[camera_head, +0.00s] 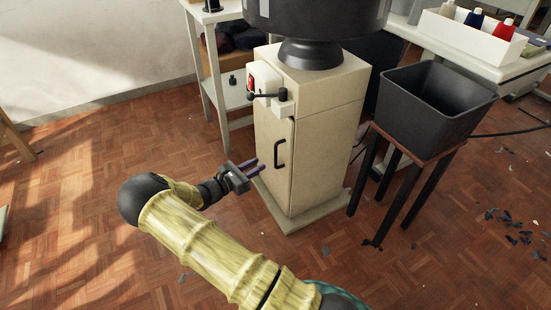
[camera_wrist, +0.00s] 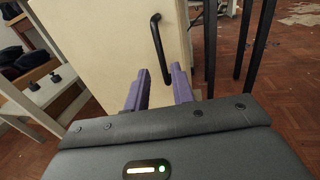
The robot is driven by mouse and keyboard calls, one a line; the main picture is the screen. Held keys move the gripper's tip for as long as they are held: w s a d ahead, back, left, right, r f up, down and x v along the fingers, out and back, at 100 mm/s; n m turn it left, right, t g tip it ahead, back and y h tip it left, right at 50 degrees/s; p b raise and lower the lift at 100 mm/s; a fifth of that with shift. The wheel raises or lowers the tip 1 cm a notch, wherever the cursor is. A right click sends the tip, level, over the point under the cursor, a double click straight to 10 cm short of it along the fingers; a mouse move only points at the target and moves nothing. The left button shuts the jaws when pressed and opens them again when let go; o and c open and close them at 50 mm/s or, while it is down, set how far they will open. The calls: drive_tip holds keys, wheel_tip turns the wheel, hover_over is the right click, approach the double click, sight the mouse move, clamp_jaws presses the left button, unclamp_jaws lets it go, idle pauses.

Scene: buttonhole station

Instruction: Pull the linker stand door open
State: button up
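The linker stand (camera_head: 330,135) is a cream cabinet with a dark round machine on top. Its door (camera_head: 273,160) is on the front and looks shut. A black bar handle (camera_head: 279,154) stands upright on the door. In the wrist view the handle (camera_wrist: 159,48) rises just beyond the fingers, in front of the cream door (camera_wrist: 100,45). My gripper (camera_head: 251,166) is to the left of the handle, at about its height. In the wrist view my gripper (camera_wrist: 158,85) has its two purple fingers apart, with nothing between them. The handle is not between the fingertips.
A black bin (camera_head: 430,105) sits on a dark-legged stool right of the cabinet. A white shelf table (camera_head: 215,60) stands behind left. A switch box with a lever (camera_head: 267,90) is above the door. The parquet floor at left is clear; dark scraps (camera_head: 510,225) lie at right.

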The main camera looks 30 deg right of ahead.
drive_tip(key=b, duration=0.3)
hover_over(275, 167)
drive_tip(key=shift+w+d, duration=0.2)
drive_tip(key=shift+w, duration=0.05)
clamp_jaws()
